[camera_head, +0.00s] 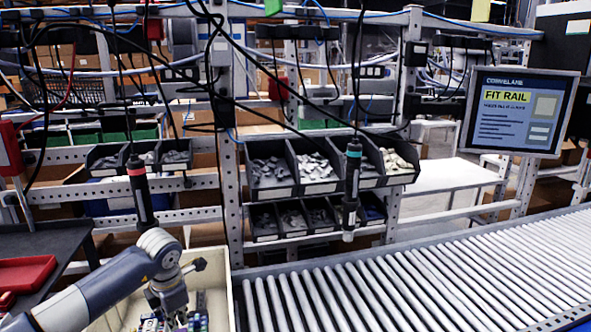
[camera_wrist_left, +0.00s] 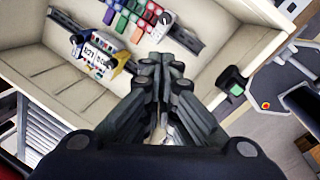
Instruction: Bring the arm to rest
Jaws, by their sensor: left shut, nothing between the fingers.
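My left arm comes in from the lower left in the head view, and its gripper (camera_head: 175,312) points down over a cream bin (camera_head: 221,290). In the left wrist view the gripper (camera_wrist_left: 166,62) has its fingers together with nothing between them. The cream bin (camera_wrist_left: 60,95) lies below it, with a dark rail (camera_wrist_left: 190,38) and small terminal parts (camera_wrist_left: 98,52) inside. One screwdriver with a red band (camera_head: 140,190) hangs upright just behind my arm. Another with a teal band (camera_head: 351,190) hangs further right, apart from the gripper. My right gripper is out of view.
A roller conveyor (camera_head: 400,285) runs across the lower right. Small parts bins (camera_head: 315,170) sit on the rack behind. A red tray (camera_head: 25,273) lies on the dark table at left. A monitor (camera_head: 520,112) stands at the upper right. Cables hang overhead.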

